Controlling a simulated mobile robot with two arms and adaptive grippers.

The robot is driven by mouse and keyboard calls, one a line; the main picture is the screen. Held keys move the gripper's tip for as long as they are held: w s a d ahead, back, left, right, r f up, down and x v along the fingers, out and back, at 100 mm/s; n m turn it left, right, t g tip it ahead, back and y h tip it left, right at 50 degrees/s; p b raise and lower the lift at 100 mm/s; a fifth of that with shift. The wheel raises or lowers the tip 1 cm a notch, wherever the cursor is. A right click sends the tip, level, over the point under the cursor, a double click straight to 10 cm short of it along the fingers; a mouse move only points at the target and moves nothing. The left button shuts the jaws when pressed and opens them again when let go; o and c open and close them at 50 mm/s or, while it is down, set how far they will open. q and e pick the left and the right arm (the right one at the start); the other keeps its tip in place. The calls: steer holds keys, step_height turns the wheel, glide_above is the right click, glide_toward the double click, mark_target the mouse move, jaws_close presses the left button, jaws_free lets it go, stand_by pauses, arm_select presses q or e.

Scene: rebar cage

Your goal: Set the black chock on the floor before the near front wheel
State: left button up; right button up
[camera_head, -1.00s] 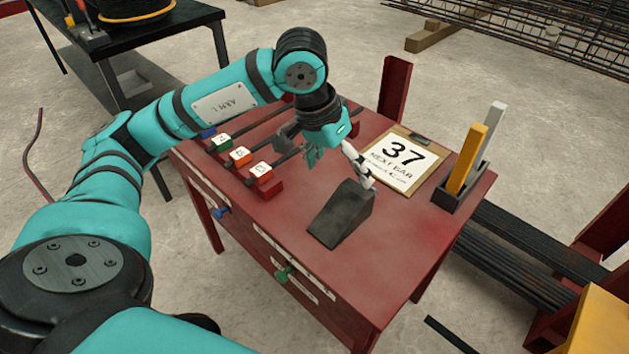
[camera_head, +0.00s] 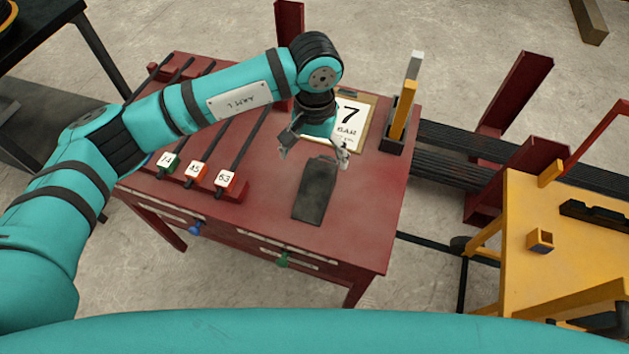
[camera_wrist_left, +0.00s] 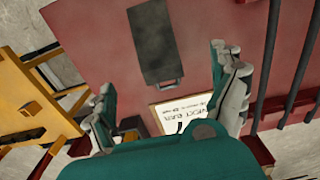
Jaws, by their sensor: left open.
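The black chock (camera_head: 314,192) is a dark wedge lying on the red table (camera_head: 262,217), near its middle. It also shows in the left wrist view (camera_wrist_left: 155,45), between and beyond the fingers. My left gripper (camera_head: 314,153) is open and empty, above the table just behind the chock. In the left wrist view its two fingers (camera_wrist_left: 170,95) are spread wide, apart from the chock. My right gripper is not in view.
Numbered bars (camera_head: 236,150) lie on the table's left. Dark rebar and red posts (camera_head: 513,93) are at the right. Concrete floor shows between table and cart.

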mark_target(317, 179)
arm_select(q)
step_height(317, 179, down, 5)
steer(key=shift+f+p, duration=0.1)
steer(key=shift+p, duration=0.3)
steer(key=shift+d+f+p, duration=0.1)
steer(key=shift+f+p, duration=0.2)
steer(key=shift+f, duration=0.25)
steer(key=f, duration=0.1)
steer(key=f+p, duration=0.1)
steer(key=f, duration=0.1)
steer(key=shift+d+f, duration=0.2)
steer(key=shift+f, duration=0.5)
steer(key=c, duration=1.6)
steer(key=shift+r, duration=0.1)
steer(key=shift+c, duration=0.6)
steer(key=shift+w+r, duration=0.1)
